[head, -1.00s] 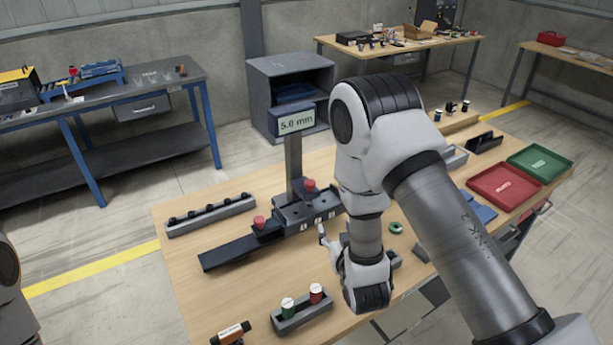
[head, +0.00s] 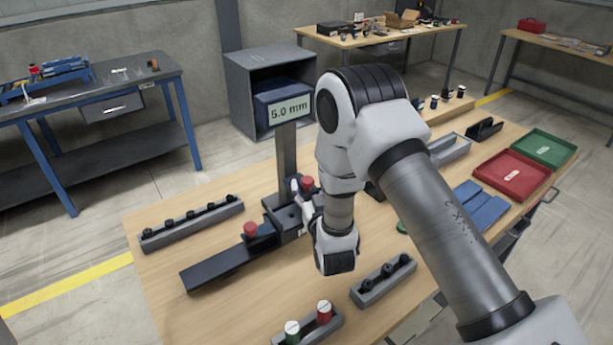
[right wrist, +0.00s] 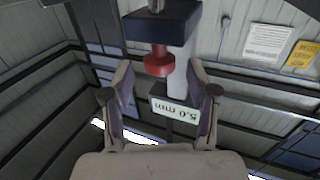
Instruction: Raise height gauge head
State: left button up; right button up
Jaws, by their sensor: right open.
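The height gauge stands on the wooden table with a grey column (head: 287,150) and a display (head: 284,108) reading 5.0 mm. A red knob (head: 307,184) sits at its head, by the column's lower part. A second red knob (head: 251,229) is on the dark slide to the left. My right gripper (head: 309,200) is at the head's knob, partly hidden by my arm. In the right wrist view, my open fingers (right wrist: 160,95) are either side of the red knob (right wrist: 158,62), apart from it. The display (right wrist: 175,107) shows upside down behind. My left gripper is not in view.
A grey rack with black pegs (head: 190,224) lies left of the gauge. Another rack (head: 384,283) and a holder with green- and red-bodied pots (head: 308,328) are at the front. Red (head: 512,180) and green (head: 539,150) trays are at the right.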

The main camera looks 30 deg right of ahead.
jog(key=shift+p+x, duration=0.3)
jog(key=shift+x, duration=0.9)
jog(key=shift+w+d, duration=0.1)
jog(key=shift+w, duration=0.2)
jog(key=shift+s, duration=0.1)
grip_shut()
jog(key=shift+r+p, duration=0.7)
jog(key=shift+r, duration=2.4)
grip_release()
jog(key=shift+f, duration=0.1)
